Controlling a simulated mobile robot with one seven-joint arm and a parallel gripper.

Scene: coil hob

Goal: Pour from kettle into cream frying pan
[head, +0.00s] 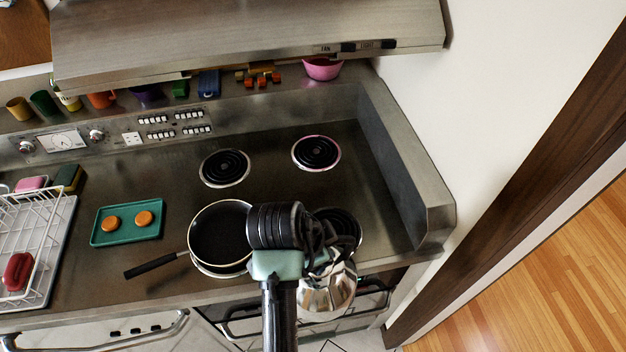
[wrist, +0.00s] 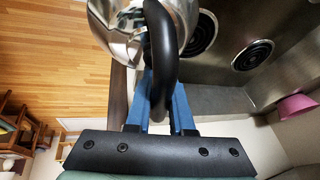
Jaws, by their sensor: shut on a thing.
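The cream frying pan (head: 221,232) sits on the front left burner, with a dark inside, a pale rim and a black handle pointing left. The shiny silver kettle (head: 327,294) is to the right of the pan, by the counter's front edge and partly hidden behind my arm. My gripper (wrist: 162,95) is shut on the kettle's black handle, and the silver kettle body (wrist: 128,28) shows beyond the blue fingers in the wrist view. I cannot see the kettle's spout clearly. The pan's right side is close to my arm.
The front right burner (head: 345,222) is partly hidden by my arm. Two rear burners (head: 225,168) are bare. A teal tray (head: 127,230) with two orange discs lies left of the pan. A white dish rack (head: 45,245) stands far left. The range hood (head: 250,45) overhangs the back.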

